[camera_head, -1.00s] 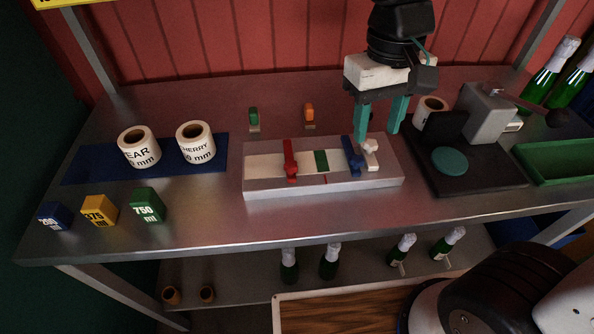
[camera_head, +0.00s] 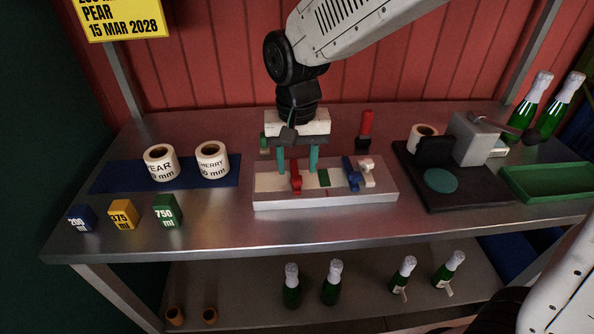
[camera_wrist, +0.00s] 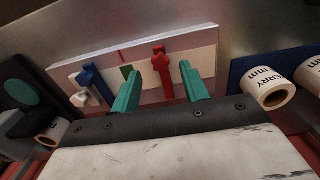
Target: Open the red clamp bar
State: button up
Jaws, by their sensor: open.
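The red clamp bar (camera_head: 296,180) lies across the pale strip on the light grey fixture block (camera_head: 345,198), left of a green patch. It also shows in the wrist view (camera_wrist: 162,74), lying across the strip. My gripper (camera_head: 298,170) is open, its two teal fingers pointing down. In the wrist view, my gripper (camera_wrist: 159,64) has one fingertip on each side of the red bar, with gaps between them and the bar. Nothing is held. A blue clamp bar (camera_head: 351,176) and a white piece (camera_head: 367,172) sit at the block's right end.
Label rolls (camera_head: 161,162) on a blue mat and several colored cubes (camera_head: 122,215) stand left. A red upright piece (camera_head: 366,127) stands behind the fixture. A black-based press (camera_head: 480,190) and green tray (camera_head: 560,183) are right. The bench before the fixture is clear.

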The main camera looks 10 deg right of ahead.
aim_at(295, 172)
jog(key=shift+f, duration=1.4)
